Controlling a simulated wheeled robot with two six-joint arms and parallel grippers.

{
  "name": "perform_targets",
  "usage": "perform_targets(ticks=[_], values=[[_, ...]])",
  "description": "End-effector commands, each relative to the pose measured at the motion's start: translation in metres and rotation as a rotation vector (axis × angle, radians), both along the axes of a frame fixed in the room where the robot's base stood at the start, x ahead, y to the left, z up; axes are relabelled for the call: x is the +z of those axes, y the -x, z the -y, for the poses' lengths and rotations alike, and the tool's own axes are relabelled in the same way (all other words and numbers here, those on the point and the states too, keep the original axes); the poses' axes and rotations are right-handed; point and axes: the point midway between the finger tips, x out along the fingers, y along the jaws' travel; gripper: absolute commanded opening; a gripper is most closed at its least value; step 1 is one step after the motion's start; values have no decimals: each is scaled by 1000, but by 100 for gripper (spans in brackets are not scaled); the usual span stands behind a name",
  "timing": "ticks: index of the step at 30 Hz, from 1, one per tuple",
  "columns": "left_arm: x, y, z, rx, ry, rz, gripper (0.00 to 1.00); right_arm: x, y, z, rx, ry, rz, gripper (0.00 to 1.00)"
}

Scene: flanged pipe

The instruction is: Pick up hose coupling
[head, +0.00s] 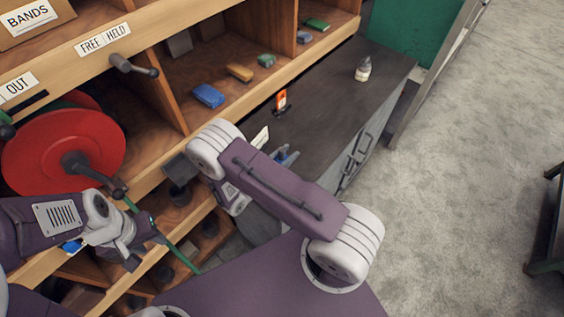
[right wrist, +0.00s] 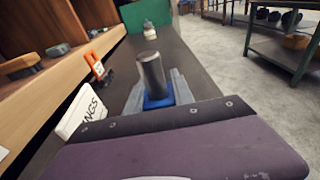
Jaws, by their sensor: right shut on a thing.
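In the right wrist view, my right gripper (right wrist: 160,92) is shut on a dark grey metal cylinder, which I take for the hose coupling (right wrist: 151,76). It stands up between the two grey fingers, with blue at its lower end. In the head view, my right forearm hides most of this gripper, and only blue and grey tip parts (head: 284,157) show over the dark bench top. My left gripper (head: 146,246) is beside the green hose (head: 180,256) below the red reel (head: 65,150). Whether its fingers hold the hose is unclear.
The dark bench top (head: 330,85) carries an orange tool (head: 281,100) and a small bottle (head: 363,69). A white card (right wrist: 82,112) is close left of my right gripper. Open floor (head: 470,170) lies right.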

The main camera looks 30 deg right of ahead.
Motion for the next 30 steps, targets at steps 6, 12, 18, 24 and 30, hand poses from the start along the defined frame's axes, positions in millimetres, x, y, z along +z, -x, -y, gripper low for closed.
perform_targets(ticks=[6, 12, 18, 24, 30], values=[[-1, 0, 0, 0, 0, 0, 36, 4, 0, 0, 0, 1, 1, 0], [-6, 0, 0, 0, 0, 0, 36, 28, -1, 0, -1, -2, 5, 0], [-13, 0, 0, 0, 0, 0, 36, 59, 29, 14, 0, 1, -2, 0], [-19, 0, 0, 0, 0, 0, 36, 84, 67, 33, 1, 1, 0, 0], [6, 0, 0, 0, 0, 0, 36, 110, 89, 43, 2, 4, -5, 0]])
